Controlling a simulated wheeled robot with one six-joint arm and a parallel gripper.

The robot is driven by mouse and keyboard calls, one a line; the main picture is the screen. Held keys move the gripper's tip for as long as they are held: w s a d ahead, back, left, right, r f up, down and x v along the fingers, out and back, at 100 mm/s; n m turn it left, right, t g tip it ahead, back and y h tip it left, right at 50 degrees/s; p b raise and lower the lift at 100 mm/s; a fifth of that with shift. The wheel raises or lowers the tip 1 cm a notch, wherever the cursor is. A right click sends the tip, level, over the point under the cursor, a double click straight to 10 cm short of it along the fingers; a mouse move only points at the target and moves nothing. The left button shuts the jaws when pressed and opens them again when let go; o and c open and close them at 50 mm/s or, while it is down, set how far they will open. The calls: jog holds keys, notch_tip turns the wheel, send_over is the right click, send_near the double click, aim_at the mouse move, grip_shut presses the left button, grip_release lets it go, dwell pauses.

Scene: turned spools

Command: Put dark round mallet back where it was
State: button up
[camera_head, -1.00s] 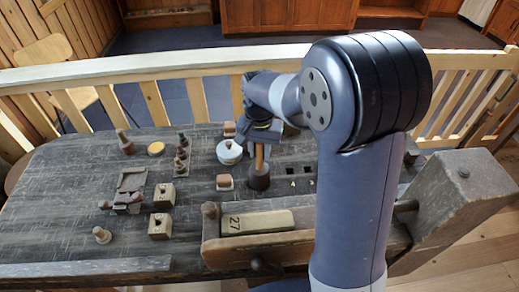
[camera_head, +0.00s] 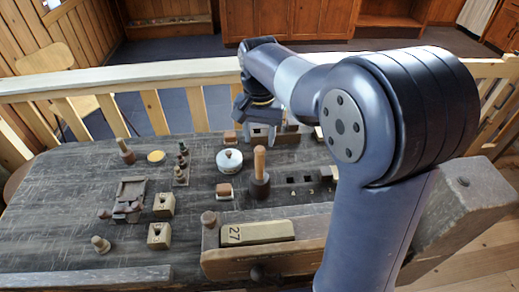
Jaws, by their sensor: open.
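The dark round mallet (camera_head: 260,186) stands upright on the workbench, its dark head down and its pale wooden handle pointing up. It stands near the row of dark square holes marked with small signs. My gripper (camera_head: 258,122) is behind and above the mallet, apart from it. The gripper is open and holds nothing that I can see. Its fingertips are partly hard to make out against the things behind. The mallet's base shows fully on the bench.
A white round lidded pot (camera_head: 229,161) stands left of the mallet, with a small brown-topped block (camera_head: 224,191) in front. A pale block marked 27 (camera_head: 257,232) lies on the vise at the front. Two pale holed blocks (camera_head: 160,235) stand farther left. A railing runs behind the bench.

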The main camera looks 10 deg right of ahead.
aim_at(260, 149)
jog(key=shift+r, duration=1.5)
jog(key=shift+f, duration=0.15)
notch_tip(260, 149, down, 12)
jog(key=shift+r, duration=1.7)
jog(key=shift+f, duration=0.15)
